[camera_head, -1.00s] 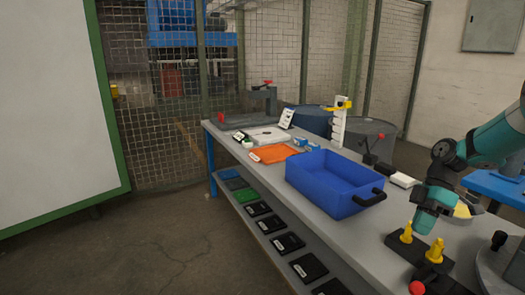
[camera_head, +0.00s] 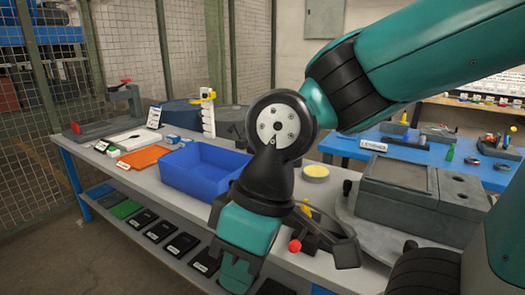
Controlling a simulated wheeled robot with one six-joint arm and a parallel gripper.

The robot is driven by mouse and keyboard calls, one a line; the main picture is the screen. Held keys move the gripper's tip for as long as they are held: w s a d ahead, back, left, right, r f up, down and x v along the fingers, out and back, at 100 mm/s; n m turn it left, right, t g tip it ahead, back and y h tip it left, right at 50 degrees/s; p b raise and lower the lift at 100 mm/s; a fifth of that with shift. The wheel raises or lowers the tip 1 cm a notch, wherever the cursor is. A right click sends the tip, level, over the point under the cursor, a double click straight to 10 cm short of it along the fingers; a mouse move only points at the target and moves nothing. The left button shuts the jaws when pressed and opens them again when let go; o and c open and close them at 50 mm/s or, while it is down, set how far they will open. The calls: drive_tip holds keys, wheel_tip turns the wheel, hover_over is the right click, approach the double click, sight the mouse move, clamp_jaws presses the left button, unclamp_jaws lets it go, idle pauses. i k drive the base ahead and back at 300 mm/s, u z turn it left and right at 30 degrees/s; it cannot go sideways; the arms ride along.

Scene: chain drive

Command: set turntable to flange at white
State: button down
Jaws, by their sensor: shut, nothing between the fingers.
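The turntable (camera_head: 372,236) is a round grey disc on the bench at right. A grey block-like fixture (camera_head: 398,183) sits on it, with a small black knob (camera_head: 347,187) beside the block. I cannot make out which part is the flange, and I see no clear white mark on the disc. My gripper (camera_head: 236,282) points down at the bottom centre, in front of the bench edge and left of the turntable. It is shut and empty, apart from the turntable. My arm hides part of the bench and the turntable's right side.
A red knob (camera_head: 295,246) and a yellow pin (camera_head: 306,208) stand close right of my gripper. A blue bin (camera_head: 190,175) is on the bench to the left, with an orange tray (camera_head: 145,157) beyond it. A blue table (camera_head: 455,165) stands behind at right.

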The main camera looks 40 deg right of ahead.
sight(397, 207)
drive_tip(key=z, duration=0.35)
drive_tip(key=k, duration=0.25)
drive_tip(key=z, duration=1.6)
drive_tip(key=k, duration=0.4)
drive_tip(key=u, duration=0.8)
drive_tip(key=i, duration=0.45)
drive_tip(key=z, duration=0.55)
